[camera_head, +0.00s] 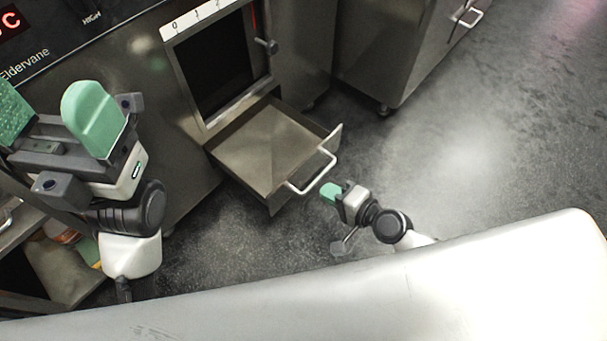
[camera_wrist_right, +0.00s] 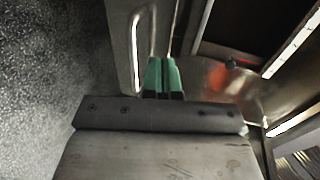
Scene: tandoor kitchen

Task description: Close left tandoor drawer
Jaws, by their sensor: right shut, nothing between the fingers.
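The tandoor drawer (camera_head: 265,150) is a shallow, empty metal tray, pulled out low at the front of the steel tandoor. Its pale bar handle (camera_head: 312,178) is on the front panel, facing the floor space. My right gripper (camera_head: 330,192) is shut and empty, low, close to the handle. In the right wrist view its green fingers (camera_wrist_right: 160,76) are together, beside the handle (camera_wrist_right: 137,50); contact cannot be told. My left gripper (camera_head: 53,118) is raised at the left with its green fingers spread and nothing between them.
The dark tandoor opening (camera_head: 225,62) is above the drawer. Another steel cabinet (camera_head: 395,50) with a handle stands at the upper right. An open shelf (camera_head: 65,270) with items is at the lower left. The dark floor (camera_head: 480,150) on the right is clear.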

